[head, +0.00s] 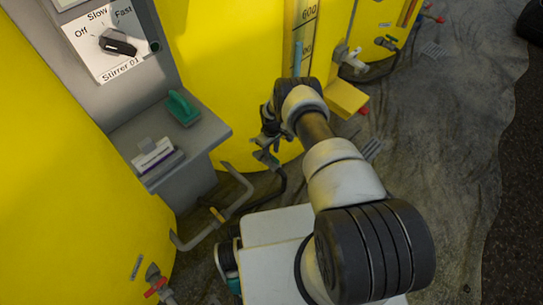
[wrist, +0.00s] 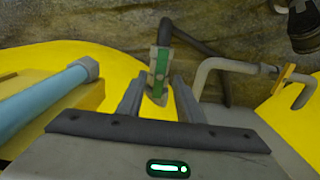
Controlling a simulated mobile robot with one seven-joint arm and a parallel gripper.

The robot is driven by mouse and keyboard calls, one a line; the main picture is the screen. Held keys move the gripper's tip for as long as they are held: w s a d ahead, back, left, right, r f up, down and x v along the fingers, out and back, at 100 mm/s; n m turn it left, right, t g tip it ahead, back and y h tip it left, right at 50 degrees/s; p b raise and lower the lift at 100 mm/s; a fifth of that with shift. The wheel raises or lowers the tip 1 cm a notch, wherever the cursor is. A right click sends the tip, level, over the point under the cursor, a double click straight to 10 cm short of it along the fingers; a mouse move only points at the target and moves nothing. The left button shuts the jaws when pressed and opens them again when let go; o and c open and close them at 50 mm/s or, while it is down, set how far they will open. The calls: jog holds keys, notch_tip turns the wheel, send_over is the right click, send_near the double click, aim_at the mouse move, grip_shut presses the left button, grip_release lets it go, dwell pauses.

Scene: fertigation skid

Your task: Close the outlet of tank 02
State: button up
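The outlet valve (wrist: 160,72) with a green handle shows in the wrist view, low on a yellow tank (wrist: 100,65). Its green handle lies along the grey valve body, and a dark hose leaves its far end. My gripper (wrist: 159,84) is open, with one finger on each side of the valve in the picture; I cannot tell whether either touches it. In the head view my gripper (head: 269,143) is down by the middle yellow tank (head: 215,60), and the small valve (head: 265,158) is partly hidden by it. No tank number is readable.
A panel marked Stirrer 01 (head: 105,42) and a shelf (head: 195,135) with a green-handled item (head: 183,108) stand at left. A grey pipe (head: 235,205) with a yellow handle runs low beside the valve. A red-handled valve (head: 155,287) is at lower left. Floor at right is mostly clear.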

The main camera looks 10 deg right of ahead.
jog(key=shift+f, duration=0.95)
jog(key=shift+c, duration=0.2)
grip_shut()
